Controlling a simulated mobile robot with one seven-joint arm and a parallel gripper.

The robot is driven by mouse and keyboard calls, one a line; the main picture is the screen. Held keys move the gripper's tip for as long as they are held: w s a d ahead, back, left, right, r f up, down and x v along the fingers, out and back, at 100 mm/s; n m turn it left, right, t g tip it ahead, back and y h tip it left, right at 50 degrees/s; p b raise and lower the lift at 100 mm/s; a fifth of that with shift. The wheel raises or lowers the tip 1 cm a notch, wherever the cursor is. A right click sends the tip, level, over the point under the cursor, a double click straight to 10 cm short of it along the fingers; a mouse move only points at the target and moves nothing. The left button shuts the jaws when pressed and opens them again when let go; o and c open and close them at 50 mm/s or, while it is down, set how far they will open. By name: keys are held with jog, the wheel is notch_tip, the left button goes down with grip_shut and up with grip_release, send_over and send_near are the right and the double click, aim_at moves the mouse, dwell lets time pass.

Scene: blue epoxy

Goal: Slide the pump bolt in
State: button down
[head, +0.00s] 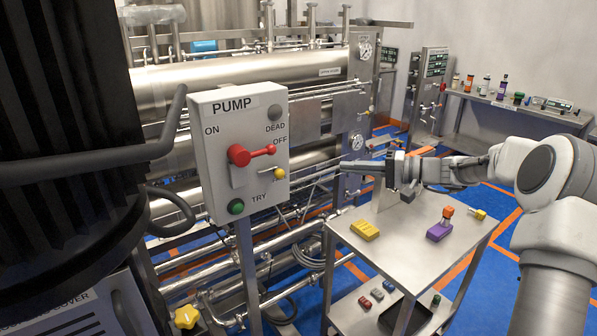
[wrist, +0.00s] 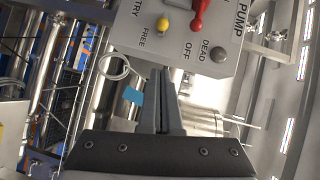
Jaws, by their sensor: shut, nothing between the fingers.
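The grey PUMP box (head: 222,110) stands on a post left of centre in the head view. Its yellow bolt knob (head: 279,172) sticks out low on the right of its face, below the red lever (head: 240,155), whose arm points toward OFF. In the wrist view the yellow knob (wrist: 162,25) is near the top, beside the word FREE, with the red lever (wrist: 199,14) to its right. My gripper (head: 343,164) is shut and empty, to the right of the box and apart from the knob. Its closed fingertips (wrist: 160,73) point toward the box.
A steel cart (head: 400,248) stands below my arm, with a yellow block (head: 365,230) and a purple lock (head: 439,232) on top. Steel pipes and tanks (head: 240,72) lie behind the box. A large black ribbed body (head: 65,130) fills the left.

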jog(key=p, duration=0.3)
send_near(277, 176)
jog(key=shift+w+a, duration=1.95)
jog(key=shift+w, duration=0.6)
jog(key=shift+f, duration=0.4)
jog(key=s+a+b, duration=0.2)
jog(key=a+b, duration=0.1)
jog(key=shift+f, duration=0.15)
jog(key=shift+s+a, duration=0.2)
